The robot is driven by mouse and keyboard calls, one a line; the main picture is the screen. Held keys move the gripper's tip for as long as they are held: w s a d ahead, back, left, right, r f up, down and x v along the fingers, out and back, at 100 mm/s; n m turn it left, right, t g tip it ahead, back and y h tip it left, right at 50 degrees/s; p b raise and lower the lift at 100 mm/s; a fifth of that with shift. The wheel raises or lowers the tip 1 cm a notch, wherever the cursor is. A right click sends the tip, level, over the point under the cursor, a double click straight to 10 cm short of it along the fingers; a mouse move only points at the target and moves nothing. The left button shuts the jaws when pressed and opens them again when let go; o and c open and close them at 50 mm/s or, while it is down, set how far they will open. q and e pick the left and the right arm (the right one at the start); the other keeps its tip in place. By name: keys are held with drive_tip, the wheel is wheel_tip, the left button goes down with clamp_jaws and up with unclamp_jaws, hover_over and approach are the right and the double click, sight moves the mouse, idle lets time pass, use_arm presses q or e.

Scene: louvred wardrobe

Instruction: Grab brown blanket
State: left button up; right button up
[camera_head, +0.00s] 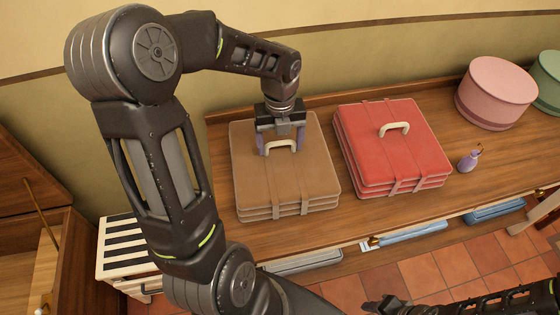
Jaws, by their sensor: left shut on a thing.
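The brown blanket (285,182) is a folded, layered bundle with straps and a pale handle on top. It lies flat on the wooden bench, left of a similar red bundle (390,150). My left gripper (281,145) points down over the brown blanket, shut on its pale handle, with a purple-padded finger at each end. The back edge of the blanket is partly hidden behind the gripper. My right gripper (385,305) shows only in part at the bottom edge, away from the blanket; its fingers are too unclear to read.
The wooden bench (350,220) also holds a small purple bottle (470,158), a pink round box (496,93) and a green round box (548,80). Blue folded items (415,232) lie below its front edge. A wooden cabinet (30,200) stands at left.

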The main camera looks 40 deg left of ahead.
use_arm(q)
drive_tip(key=c, duration=1.3)
drive_tip(key=shift+r, duration=0.1)
drive_tip(key=shift+c, duration=0.2)
drive_tip(key=shift+w+r, duration=0.1)
drive_tip(key=shift+r, duration=0.35)
wheel_tip(320, 180, up, 9)
drive_tip(key=shift+r, duration=0.1)
